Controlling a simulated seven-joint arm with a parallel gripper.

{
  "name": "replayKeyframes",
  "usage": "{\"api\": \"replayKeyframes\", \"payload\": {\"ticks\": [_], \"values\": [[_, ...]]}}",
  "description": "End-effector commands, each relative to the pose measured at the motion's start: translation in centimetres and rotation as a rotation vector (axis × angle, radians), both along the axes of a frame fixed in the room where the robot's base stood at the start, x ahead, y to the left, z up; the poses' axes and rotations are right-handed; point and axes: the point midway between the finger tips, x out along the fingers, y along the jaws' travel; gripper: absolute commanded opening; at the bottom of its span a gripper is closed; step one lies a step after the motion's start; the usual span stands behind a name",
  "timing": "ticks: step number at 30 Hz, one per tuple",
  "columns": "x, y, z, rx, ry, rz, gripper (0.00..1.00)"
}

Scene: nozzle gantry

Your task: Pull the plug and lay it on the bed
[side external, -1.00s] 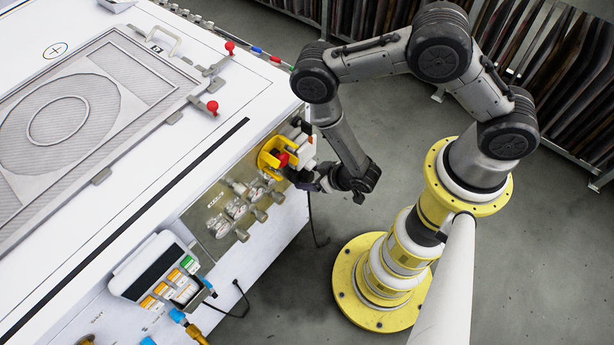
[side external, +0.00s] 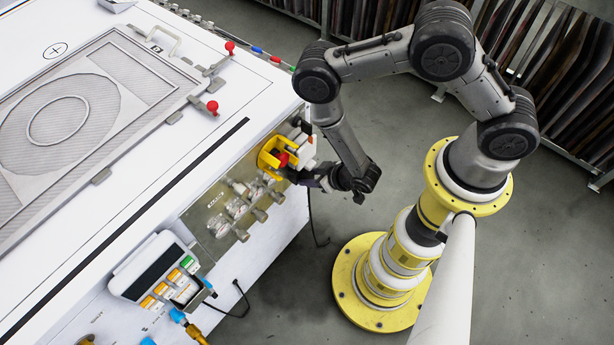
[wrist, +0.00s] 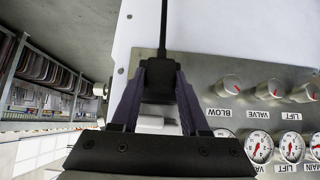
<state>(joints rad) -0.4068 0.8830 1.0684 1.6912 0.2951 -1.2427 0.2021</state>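The black plug (wrist: 160,80) shows in the wrist view, with its black cable (wrist: 163,25) running up the picture past the white cabinet front. My gripper (wrist: 160,75) has one dark purple finger on each side of the plug, with no clear gap at the tips, and looks shut on it. In the side view my gripper (side external: 290,178) is at the cabinet's front, beside the yellow housing; the plug cannot be made out there. Whether the plug is still seated is hidden. The bed (side external: 130,95) is the grey framed plate on the white cabinet top.
A metal panel (wrist: 210,90) with several knobs and gauges is right beside my fingers. A white part (wrist: 150,122) lies between them, behind the plug. A yellow housing with a red knob (side external: 283,159) is close by. Red-knobbed clamps (side external: 212,106) stand along the bed's edge.

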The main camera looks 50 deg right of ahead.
Motion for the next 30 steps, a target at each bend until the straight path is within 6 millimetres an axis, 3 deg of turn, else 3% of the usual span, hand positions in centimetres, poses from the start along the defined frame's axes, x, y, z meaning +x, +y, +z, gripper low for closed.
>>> {"api": "replayKeyframes", "payload": {"ticks": [1, 5, 16, 30], "values": [[0.0, 0.0, 0.0, -0.001, 0.0, -0.001, 0.24], [0.0, 0.0, 0.0, -0.001, 0.0, -0.001, 0.01], [0.0, 0.0, 0.0, -0.001, -0.001, -0.001, 0.0], [-1.7, 0.1, 0.0, 0.0, 0.0, 0.0, 0.0]]}}
